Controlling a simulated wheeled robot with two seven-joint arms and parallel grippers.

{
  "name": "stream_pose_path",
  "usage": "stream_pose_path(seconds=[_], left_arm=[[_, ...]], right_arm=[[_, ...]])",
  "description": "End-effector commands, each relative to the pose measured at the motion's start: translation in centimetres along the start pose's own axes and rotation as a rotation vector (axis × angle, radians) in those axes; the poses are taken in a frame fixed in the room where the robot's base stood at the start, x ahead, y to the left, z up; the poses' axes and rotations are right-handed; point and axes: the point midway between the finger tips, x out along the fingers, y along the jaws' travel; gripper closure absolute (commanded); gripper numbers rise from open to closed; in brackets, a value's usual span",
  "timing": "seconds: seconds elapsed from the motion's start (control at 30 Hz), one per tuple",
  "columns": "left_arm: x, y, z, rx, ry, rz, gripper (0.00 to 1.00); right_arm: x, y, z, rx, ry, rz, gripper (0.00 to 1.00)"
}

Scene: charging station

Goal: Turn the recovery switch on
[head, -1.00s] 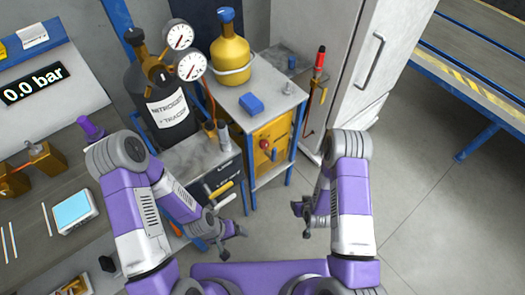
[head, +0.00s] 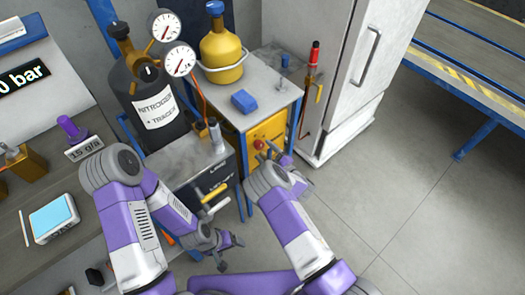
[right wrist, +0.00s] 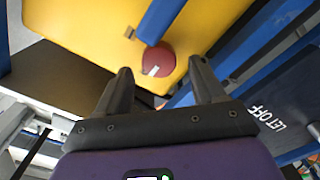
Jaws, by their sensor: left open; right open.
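A yellow unit (head: 272,126) sits under the small grey-topped table. A round red knob (head: 259,144) is on its front, partly covered by my right gripper (head: 271,154). In the right wrist view the knob (right wrist: 160,55) is dark red with a white mark and sits on the yellow panel (right wrist: 100,22). It lies beyond and between my open right fingertips (right wrist: 160,75), apart from them. My left gripper (head: 232,252) is open and empty, low in front of the bench with the black-fronted box.
The table (head: 270,92) holds a yellow cylinder (head: 222,50) and a blue block (head: 244,101). A black nitrogen bottle (head: 150,95) with gauges stands left. A white cabinet (head: 355,60) stands right. A blue strut crosses near the knob. Floor at right is clear.

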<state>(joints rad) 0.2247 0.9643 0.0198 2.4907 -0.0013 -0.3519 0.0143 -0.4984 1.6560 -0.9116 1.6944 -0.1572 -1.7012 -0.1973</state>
Motion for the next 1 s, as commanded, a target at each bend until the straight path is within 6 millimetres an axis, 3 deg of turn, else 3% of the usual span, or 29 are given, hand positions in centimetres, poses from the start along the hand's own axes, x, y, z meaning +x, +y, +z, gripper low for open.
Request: stream_pose_path(seconds=[0.2, 0.5, 0.87, 1.0], left_arm=[[0.8, -0.3, 0.0, 0.000, 0.000, 0.000, 0.13], [0.7, -0.3, 0.0, 0.000, 0.000, 0.000, 0.13], [0.7, -0.3, 0.0, 0.000, 0.000, 0.000, 0.13], [0.7, -0.3, 0.0, 0.000, 0.000, 0.000, 0.13]], right_arm=[[2.0, 0.0, 0.1, 0.000, -0.001, 0.001, 0.31], [2.2, 0.1, 0.1, 0.001, -0.003, 0.002, 0.33], [2.2, 0.1, 0.1, 0.002, -0.003, 0.002, 0.87], [2.1, 0.1, 0.1, 0.008, -0.003, 0.002, 0.87]])
